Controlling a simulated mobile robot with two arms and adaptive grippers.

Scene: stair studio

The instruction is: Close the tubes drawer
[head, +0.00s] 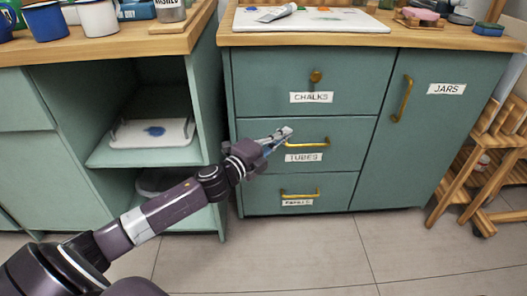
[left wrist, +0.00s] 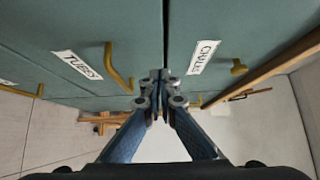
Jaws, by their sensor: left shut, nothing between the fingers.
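The tubes drawer (head: 347,146) is the middle green drawer of the cabinet, with a brass bar handle (head: 306,144) and a "TUBES" label. Its front looks flush or nearly flush with the drawers above and below; I cannot tell if a small gap is left. My left gripper (head: 286,133) is shut and empty at the upper part of this front, by the left end of the handle. In the left wrist view its fingertips (left wrist: 160,76) are together near the seam between the tubes front (left wrist: 50,35) and the chalks front; contact is unclear.
The chalks drawer (head: 255,80) with a round knob is above, another drawer (head: 240,197) is below, and the jars door (head: 425,130) is at right. An open shelf unit (head: 130,156) stands left behind my arm. A wooden rack (head: 470,180) stands right. The floor in front is clear.

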